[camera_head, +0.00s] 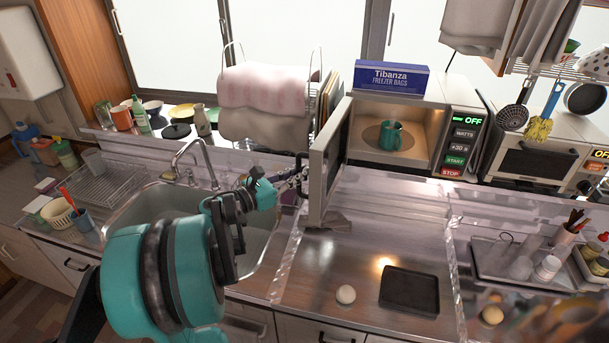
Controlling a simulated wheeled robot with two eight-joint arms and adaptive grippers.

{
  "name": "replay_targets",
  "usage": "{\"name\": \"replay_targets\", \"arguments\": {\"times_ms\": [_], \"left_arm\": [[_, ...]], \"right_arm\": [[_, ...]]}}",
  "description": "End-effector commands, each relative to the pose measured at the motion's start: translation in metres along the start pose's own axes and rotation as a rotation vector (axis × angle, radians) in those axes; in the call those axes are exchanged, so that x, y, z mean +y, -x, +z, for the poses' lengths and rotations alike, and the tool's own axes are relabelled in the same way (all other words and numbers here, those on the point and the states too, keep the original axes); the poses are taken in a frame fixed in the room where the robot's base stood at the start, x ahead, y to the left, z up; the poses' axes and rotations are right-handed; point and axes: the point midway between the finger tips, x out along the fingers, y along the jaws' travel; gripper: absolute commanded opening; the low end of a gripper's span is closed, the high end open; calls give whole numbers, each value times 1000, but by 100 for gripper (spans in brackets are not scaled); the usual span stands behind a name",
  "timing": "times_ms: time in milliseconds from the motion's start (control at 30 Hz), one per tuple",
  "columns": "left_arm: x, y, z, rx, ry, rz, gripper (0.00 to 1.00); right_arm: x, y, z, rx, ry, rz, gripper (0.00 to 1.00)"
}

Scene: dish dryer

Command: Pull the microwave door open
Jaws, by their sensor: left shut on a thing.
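The microwave (455,95) stands at the back of the counter, with its lit panel reading OFF. Its door (329,165) is swung well open toward me and stands roughly edge-on at the left side. A teal mug (390,135) sits inside on the round plate. My left gripper (301,181) is at the outer left face of the door and is shut on the door handle; the handle is mostly hidden by the fingers. My right gripper does not show.
A blue freezer bag box (391,76) lies on top of the microwave. The sink (170,215) is to the left. A white egg-like object (345,294) and a dark tray (409,291) lie on the counter in front. A toaster oven (540,150) stands right.

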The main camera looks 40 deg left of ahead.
Motion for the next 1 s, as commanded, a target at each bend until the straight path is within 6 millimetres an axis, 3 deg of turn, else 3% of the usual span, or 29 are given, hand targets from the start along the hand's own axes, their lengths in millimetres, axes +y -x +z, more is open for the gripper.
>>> {"name": "replay_targets", "arguments": {"times_ms": [300,333,400,767,1000], "left_arm": [[0,0,0,2,0,-1,0],[0,0,0,2,0,-1,18],[0,0,0,1,0,-1,33],[0,5,0,0,0,0,33],[2,47,0,0,0,6,33]], "right_arm": [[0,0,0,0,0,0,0],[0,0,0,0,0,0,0],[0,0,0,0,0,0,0],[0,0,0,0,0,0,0],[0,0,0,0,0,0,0]]}}
